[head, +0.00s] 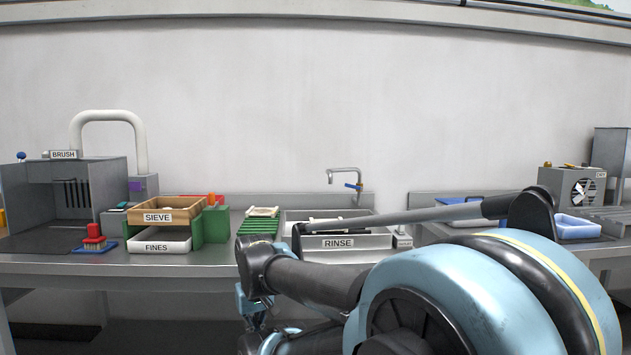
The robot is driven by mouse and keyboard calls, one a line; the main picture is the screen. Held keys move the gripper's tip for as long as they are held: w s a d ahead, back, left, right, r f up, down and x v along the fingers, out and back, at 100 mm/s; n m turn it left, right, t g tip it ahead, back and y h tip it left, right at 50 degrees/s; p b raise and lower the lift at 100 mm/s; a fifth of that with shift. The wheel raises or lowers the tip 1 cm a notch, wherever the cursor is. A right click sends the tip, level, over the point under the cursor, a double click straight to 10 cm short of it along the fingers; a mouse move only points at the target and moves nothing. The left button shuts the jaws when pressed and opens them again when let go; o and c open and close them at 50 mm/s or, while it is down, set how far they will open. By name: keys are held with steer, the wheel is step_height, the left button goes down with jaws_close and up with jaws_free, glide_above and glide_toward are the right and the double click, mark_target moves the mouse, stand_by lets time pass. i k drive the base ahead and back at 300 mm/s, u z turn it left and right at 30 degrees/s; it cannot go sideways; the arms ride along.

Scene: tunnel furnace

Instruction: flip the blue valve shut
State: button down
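The blue valve (353,186) is a small blue lever on the upright pipe of the grey tap (345,172), behind the sink marked RINSE. It appears to stick out sideways, to the left of the pipe; it is too small to tell its exact angle. My arm crosses the lower right and middle of the head view, in front of the sink and below the valve. My gripper's fingers do not show; the arm runs down out of the bottom edge, well apart from the valve.
The RINSE basin (365,242) stands below the tap, partly hidden by my arm. Left of it are a green rack (258,226), a wooden SIEVE tray (190,216) and a white FINES tray (158,247). A fan unit (560,186) stands at right. The wall above is bare.

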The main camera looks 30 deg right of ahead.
mark_target(354, 187)
steer(key=u, duration=0.35)
steer(key=k, duration=1.4)
steer(key=z, duration=1.1)
steer(key=i, duration=1)
